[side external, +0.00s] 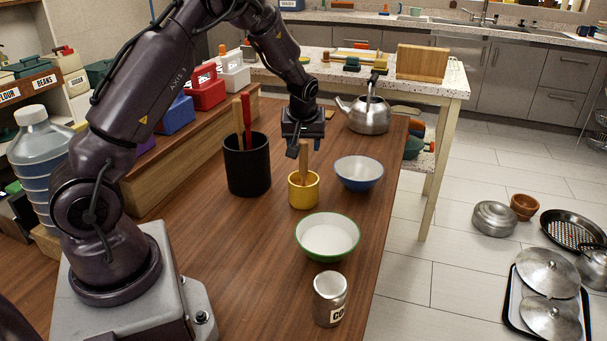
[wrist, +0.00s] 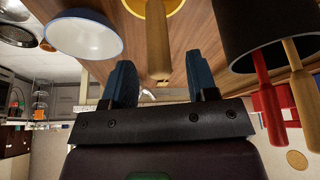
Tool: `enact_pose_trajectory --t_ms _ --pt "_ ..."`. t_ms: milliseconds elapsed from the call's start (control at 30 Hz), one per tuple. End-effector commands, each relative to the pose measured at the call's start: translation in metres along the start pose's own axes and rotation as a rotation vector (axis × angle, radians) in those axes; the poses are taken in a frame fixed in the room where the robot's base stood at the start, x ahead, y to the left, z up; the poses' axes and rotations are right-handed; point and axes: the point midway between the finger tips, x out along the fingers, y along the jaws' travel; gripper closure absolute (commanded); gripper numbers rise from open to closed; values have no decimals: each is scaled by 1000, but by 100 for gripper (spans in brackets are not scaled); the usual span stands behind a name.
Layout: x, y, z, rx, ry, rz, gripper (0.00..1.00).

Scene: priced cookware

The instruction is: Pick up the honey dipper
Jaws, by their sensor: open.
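A wooden handle (side external: 303,160), seemingly the honey dipper, stands up out of a small yellow cup (side external: 303,193); its lower end is hidden inside. My gripper (side external: 304,148) points down just above the cup, at the handle's upper end. In the wrist view the handle (wrist: 158,38) shows between the two fingers of my gripper (wrist: 158,66), with clear gaps on both sides. The fingers are open and hold nothing. The yellow cup (wrist: 172,6) shows at the top edge there.
A black crock (side external: 247,168) with red and wooden handles stands left of the cup. A blue-rimmed bowl (side external: 359,175) is close on the right, a green-rimmed bowl (side external: 328,238) and a metal tin (side external: 330,298) nearer the camera. A kettle (side external: 370,115) stands behind.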

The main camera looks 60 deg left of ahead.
Motion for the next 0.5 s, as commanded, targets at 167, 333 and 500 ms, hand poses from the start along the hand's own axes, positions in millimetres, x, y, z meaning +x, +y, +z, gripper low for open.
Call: enact_pose_trajectory --t_ms 167,333,500 --pt "26 0 1 -1 -1 -2 47" --pt "32 0 1 -1 1 1 47" --pt "32 0 1 -1 1 1 52"
